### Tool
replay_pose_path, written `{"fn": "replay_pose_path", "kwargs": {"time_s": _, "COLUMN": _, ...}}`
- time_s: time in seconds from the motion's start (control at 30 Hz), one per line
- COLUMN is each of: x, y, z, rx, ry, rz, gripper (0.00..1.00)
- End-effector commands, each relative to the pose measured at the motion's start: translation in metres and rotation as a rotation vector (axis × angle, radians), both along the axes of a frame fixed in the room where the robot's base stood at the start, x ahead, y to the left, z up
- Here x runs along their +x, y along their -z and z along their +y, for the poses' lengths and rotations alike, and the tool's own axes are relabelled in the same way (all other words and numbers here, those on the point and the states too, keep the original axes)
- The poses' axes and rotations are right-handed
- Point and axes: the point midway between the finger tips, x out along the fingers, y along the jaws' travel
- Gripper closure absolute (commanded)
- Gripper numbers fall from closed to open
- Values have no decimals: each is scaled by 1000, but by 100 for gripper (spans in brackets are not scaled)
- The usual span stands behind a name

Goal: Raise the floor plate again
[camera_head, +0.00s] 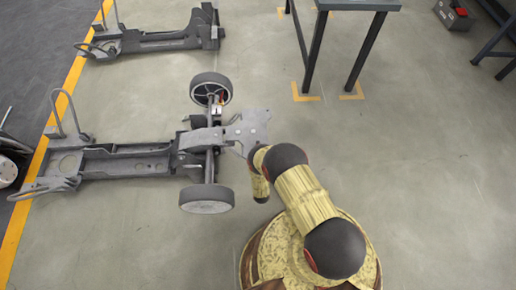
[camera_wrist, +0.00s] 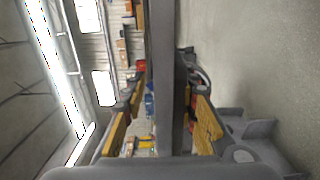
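The floor plate (camera_head: 247,128) is a flat grey plate with holes at the right end of the nearer chassis, by the axle. My gripper's end is hidden behind my arm in the head view, close to the plate's lower right edge. In the wrist view my gripper (camera_wrist: 166,75) has one finger on each side of a long dark grey bar (camera_wrist: 166,30), which looks like the plate seen edge-on. The fingers lean in towards it. I cannot tell whether both tips touch it.
The nearer chassis (camera_head: 125,152) carries an upper wheel (camera_head: 211,88) and a lower wheel (camera_head: 207,200) close to my arm. Another chassis (camera_head: 160,41) lies farther back. A dark table (camera_head: 350,4) stands behind.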

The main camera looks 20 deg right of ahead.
Motion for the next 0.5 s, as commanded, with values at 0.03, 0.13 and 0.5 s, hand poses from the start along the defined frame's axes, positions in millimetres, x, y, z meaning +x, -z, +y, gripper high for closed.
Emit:
{"fn": "replay_pose_path", "kwargs": {"time_s": 0.03, "x": -3, "y": 1, "z": 1, "rx": 0, "ry": -1, "rz": 2, "gripper": 71}}
{"fn": "replay_pose_path", "kwargs": {"time_s": 0.13, "x": -12, "y": 1, "z": 3, "rx": 0, "ry": -1, "rz": 4, "gripper": 71}}
{"fn": "replay_pose_path", "kwargs": {"time_s": 0.5, "x": -81, "y": 1, "z": 23, "rx": 0, "ry": -4, "rz": 3, "gripper": 71}}
